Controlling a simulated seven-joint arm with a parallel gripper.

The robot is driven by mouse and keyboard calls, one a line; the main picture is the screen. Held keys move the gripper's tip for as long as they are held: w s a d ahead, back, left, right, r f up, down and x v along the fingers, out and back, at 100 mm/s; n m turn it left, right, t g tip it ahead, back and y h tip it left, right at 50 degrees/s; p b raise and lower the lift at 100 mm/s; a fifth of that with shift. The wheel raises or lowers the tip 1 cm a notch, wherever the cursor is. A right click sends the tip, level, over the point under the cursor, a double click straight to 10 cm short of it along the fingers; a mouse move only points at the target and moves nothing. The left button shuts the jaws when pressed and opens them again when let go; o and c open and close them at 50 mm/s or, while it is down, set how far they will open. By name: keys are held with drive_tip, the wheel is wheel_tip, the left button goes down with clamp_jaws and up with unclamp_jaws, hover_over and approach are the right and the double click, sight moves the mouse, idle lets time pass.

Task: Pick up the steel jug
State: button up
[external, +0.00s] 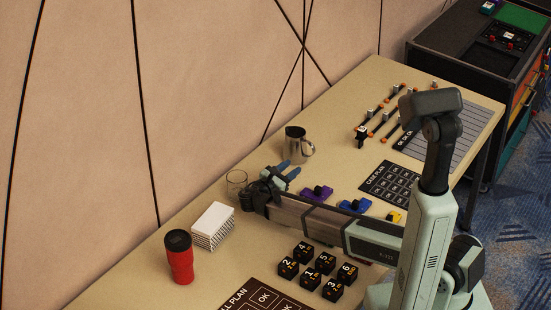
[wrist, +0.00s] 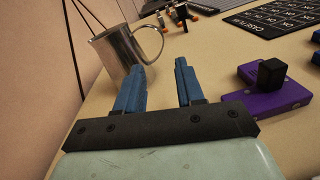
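The steel jug (external: 298,145) stands upright on the table near the wall in the external view. In the wrist view the jug (wrist: 118,52) is at the upper left, with its handle (wrist: 152,42) toward the right. My gripper (external: 286,172) is low over the table, a short way on the near side of the jug. In the wrist view my gripper (wrist: 158,72) has its two blue fingers apart with nothing between them. The left fingertip overlaps the jug's lower edge in that view; I cannot tell whether they touch.
A clear glass (external: 236,184), a white box (external: 213,226) and a red tumbler (external: 179,257) stand to the left. A purple block (external: 316,194) and blue block (external: 354,205) lie right of my gripper. Black numbered cubes (external: 311,277) sit in front. The wall runs close behind the jug.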

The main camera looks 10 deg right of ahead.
sight(313, 150)
drive_tip(key=x, duration=0.7)
drive_tip(key=shift+s+x, duration=0.25)
drive_tip(key=shift+x, duration=2.45)
drive_tip(key=shift+d+r, duration=0.1)
drive_tip(key=shift+d, duration=0.1)
clamp_jaws()
